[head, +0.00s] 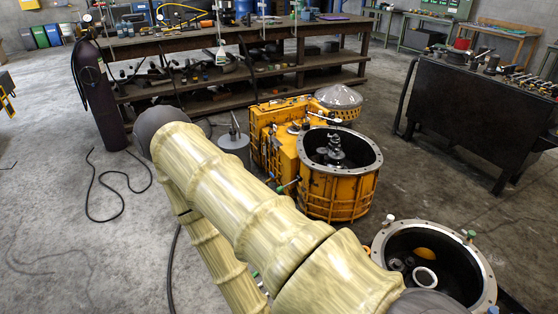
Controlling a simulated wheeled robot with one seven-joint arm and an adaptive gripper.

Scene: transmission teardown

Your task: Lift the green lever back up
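The yellow transmission housing (338,190) stands on the floor in the middle of the head view, with its round top open and a shaft (332,150) inside. A short, dark rod with a greenish end (280,189) sticks out low on the housing's near left side, close to my arm. It may be the green lever, but it is too small for me to tell its angle. My gripper is not visible. My arm crosses the foreground and folds back down behind itself at the upper left.
An open round casing (482,265) with loose parts inside stands at the lower right, with small green and white pieces on its rim. A cluttered workbench (215,42) is behind. A dark gas cylinder (97,100) and hoses are at the left. A black cart (465,110) is at the right.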

